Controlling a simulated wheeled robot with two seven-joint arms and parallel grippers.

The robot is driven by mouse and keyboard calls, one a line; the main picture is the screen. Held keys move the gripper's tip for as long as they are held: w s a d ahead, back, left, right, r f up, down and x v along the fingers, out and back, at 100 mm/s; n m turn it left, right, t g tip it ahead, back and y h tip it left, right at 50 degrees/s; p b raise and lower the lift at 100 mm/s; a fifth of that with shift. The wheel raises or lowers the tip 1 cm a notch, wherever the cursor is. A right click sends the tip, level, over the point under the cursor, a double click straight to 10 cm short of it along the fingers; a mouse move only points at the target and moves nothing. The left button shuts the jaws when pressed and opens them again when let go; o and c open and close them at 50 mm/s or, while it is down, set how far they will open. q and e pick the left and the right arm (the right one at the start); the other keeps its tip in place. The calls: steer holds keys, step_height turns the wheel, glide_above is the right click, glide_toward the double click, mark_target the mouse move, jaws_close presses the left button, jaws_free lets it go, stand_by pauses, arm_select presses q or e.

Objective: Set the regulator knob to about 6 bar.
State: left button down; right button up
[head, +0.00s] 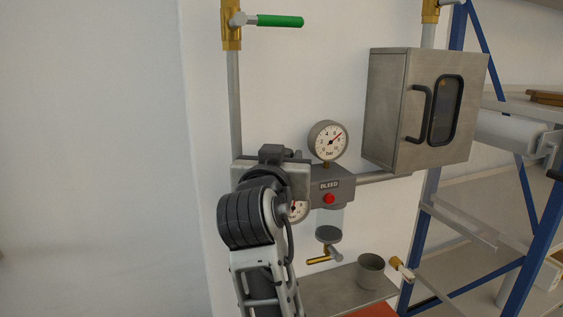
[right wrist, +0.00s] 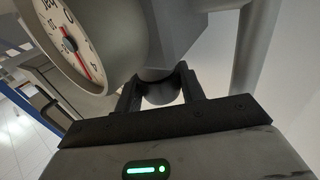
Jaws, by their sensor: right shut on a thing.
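My right gripper (right wrist: 158,78) is shut on a rounded grey knob (right wrist: 161,94), with one dark finger on each side of it. In the head view my right wrist and gripper body (head: 284,178) cover the knob and most of the fitting behind. A white gauge (right wrist: 72,44) with a red needle is close to the gripper in the right wrist view; its exact reading is unclear. In the head view an upper gauge (head: 328,141) has its needle pointing up and right. A lower gauge (head: 298,212) is partly hidden behind my right arm. My left gripper is not in view.
A grey block labelled BLEED with a red button (head: 329,198) is just right of my wrist. A green-handled valve (head: 280,21) is above. A metal cabinet (head: 387,110) is at right. A grey cup (head: 370,271) stands on a shelf below. The left wall is bare.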

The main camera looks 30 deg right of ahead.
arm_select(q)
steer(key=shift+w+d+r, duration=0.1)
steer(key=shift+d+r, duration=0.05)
arm_select(e)
steer(key=shift+m+g+h, duration=0.3)
steer(key=shift+g, duration=0.1)
steer(key=o, duration=0.7)
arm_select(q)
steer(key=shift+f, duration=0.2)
